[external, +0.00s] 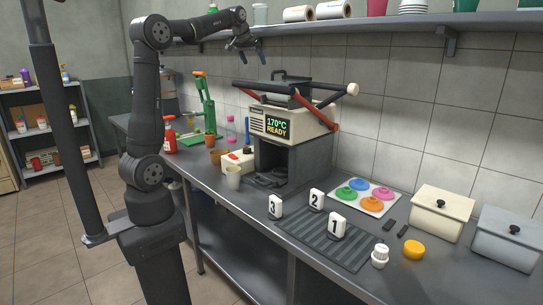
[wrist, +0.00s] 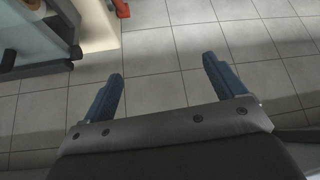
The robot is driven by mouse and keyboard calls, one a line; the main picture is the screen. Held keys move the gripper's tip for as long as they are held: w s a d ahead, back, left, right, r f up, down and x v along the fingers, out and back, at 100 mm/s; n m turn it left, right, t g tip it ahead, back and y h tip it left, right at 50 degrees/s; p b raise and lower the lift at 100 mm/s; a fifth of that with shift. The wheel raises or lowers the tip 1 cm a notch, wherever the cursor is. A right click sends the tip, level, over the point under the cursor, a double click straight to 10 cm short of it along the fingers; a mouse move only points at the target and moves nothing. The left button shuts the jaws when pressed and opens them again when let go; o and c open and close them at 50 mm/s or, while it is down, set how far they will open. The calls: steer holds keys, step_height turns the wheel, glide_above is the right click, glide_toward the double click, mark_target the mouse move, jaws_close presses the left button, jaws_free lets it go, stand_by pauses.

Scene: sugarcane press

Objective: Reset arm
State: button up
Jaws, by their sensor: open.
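My gripper (external: 247,51) is raised high above the counter, near the wall shelf and above the press. Its two blue-grey fingers are spread apart with nothing between them. In the wrist view my gripper (wrist: 165,88) is open and empty in front of pale wall tiles. The press (external: 290,115) stands on the counter with a display reading 170°C READY and handles with red arms. In the wrist view a dark and white piece of equipment shows at the upper left, too partial to name.
The counter (external: 225,192) holds cups, a red bottle (external: 170,134), a green hand press (external: 206,105), a ribbed mat (external: 310,236) with numbered markers, coloured discs and lidded boxes (external: 442,212). The wall shelf (external: 385,22) runs close beside my gripper. The air above the front counter is clear.

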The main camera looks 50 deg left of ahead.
steer(key=d+r, duration=0.5)
steer(key=d, duration=0.6)
steer(key=shift+s+d, duration=0.35)
steer(key=shift+o, duration=1.3)
